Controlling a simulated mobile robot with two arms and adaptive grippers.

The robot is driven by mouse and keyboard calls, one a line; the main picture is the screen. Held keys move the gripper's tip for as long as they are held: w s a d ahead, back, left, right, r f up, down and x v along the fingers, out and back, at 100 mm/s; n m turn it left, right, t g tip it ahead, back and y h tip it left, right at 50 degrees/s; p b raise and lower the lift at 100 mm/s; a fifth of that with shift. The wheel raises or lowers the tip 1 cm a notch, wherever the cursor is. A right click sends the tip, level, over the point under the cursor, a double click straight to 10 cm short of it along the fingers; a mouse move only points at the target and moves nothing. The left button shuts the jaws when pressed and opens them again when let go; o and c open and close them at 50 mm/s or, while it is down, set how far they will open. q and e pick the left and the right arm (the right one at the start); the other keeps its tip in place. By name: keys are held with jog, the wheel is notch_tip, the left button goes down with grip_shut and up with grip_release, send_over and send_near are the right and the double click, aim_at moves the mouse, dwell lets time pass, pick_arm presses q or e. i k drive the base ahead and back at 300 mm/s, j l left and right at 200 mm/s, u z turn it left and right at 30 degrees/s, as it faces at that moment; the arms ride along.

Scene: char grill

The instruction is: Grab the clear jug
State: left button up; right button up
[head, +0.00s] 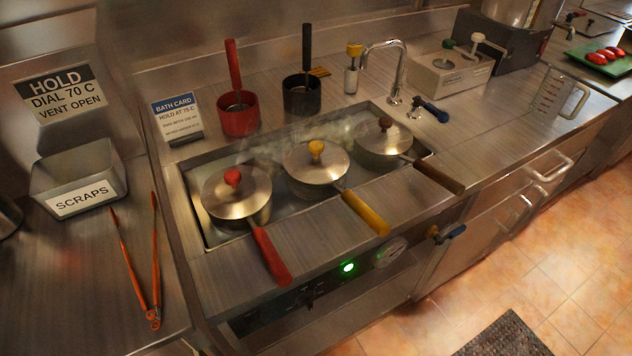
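The clear jug (553,95) stands on the steel counter at the right of the head view. It is see-through, with measuring marks on its side and a handle on its right. It appears upright, close to the counter's front edge. Nothing is touching it. Neither of my grippers shows in this view.
A water bath (217,236) holds several lidded pans, with red (270,257), yellow (365,213) and brown (438,175) handles jutting forward. A pump dispenser box (448,72) stands left of the jug. A green board (604,62) lies behind it. The counter between bath and jug is clear.

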aim_at(559, 82)
jog(key=z, duration=1.25)
jog(key=i+l+u, duration=0.45)
jog(key=i+l, duration=0.55)
jog(key=i, duration=0.1)
